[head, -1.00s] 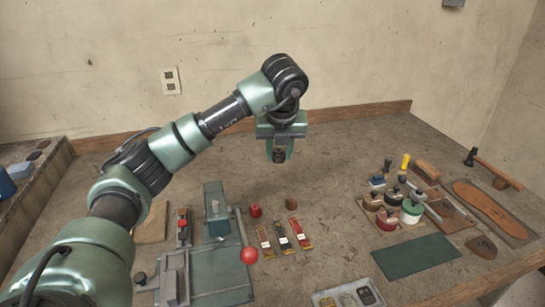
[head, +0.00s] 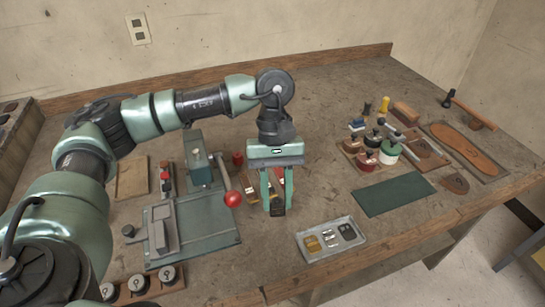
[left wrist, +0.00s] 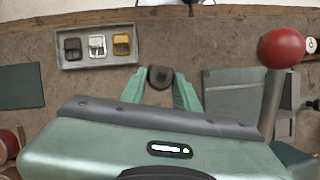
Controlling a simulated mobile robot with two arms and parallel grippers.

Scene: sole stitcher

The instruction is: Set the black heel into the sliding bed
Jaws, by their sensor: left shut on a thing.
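My left gripper (head: 273,208) points down over the front middle of the bench. It is shut on the black heel (head: 278,212), a small dark rounded piece between its fingertips. The black heel (left wrist: 160,76) also shows between the green fingers in the left wrist view. The stitcher's green base plate (head: 205,237) lies to the left of the gripper. A grey block assembly (head: 157,240), which looks like the sliding bed, sits at its left side. The heel is apart from it. My right gripper is not in view.
A lever with a red ball (head: 233,199) stands between the machine and the gripper. A tray (head: 318,257) with several buckles lies to the front right. Several knobs marked with question marks stand front left.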

